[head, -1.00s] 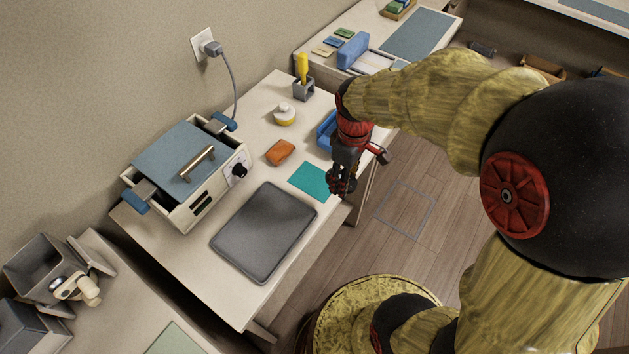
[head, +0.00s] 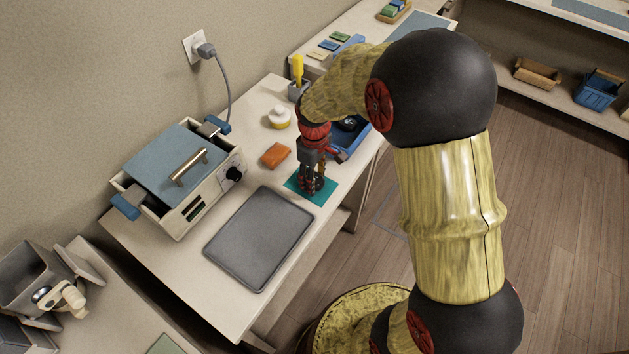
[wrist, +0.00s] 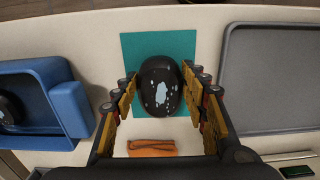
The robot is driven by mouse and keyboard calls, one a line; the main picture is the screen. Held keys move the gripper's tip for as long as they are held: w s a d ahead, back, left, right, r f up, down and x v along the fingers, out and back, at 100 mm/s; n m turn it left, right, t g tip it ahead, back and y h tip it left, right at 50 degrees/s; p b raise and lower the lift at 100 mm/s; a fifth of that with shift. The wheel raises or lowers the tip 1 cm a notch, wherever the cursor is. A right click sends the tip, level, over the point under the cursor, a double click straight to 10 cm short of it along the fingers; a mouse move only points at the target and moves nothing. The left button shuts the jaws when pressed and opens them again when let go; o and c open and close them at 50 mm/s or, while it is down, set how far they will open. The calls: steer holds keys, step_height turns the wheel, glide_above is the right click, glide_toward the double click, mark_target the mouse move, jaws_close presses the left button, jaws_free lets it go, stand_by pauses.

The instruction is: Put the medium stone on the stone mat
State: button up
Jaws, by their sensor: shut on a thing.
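The teal stone mat (head: 325,197) lies flat on the table and shows in the wrist view (wrist: 131,45). My gripper (head: 314,190) is over the mat, pointing down. In the wrist view my gripper (wrist: 162,78) is shut on a smooth black stone (wrist: 160,92) with pale patches, one finger on each side. The stone appears over the middle of the mat; I cannot tell whether it touches it. A blue tray (head: 361,142) behind my gripper holds a dark rounded thing (head: 349,124). The tray also shows in the wrist view (wrist: 68,107).
A grey flat tray (head: 258,240) lies left of the mat. The wax warmer (head: 172,180) is at the left.

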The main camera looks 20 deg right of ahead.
steer(key=shift+f, duration=0.3)
steer(key=shift+f, duration=0.15)
steer(key=o, duration=1.4)
step_height(320, 180, up, 12)
steer(key=p, duration=0.3)
steer(key=s+r+m+t, duration=0.3)
steer(key=s+r, duration=0.6)
steer(key=r, duration=0.3)
steer(key=s+r+m+t, duration=0.1)
steer(key=s, duration=0.3)
steer(key=s+r+m, duration=0.1)
steer(key=s+r, duration=0.1)
steer(key=s, duration=0.2)
steer(key=s+r+m+t, duration=0.1)
steer(key=s+m, duration=0.1)
steer(key=s, duration=0.2)
steer(key=shift+a+r+t, duration=0.3)
steer(key=shift+a+r, duration=0.05)
steer(key=shift+r, duration=0.05)
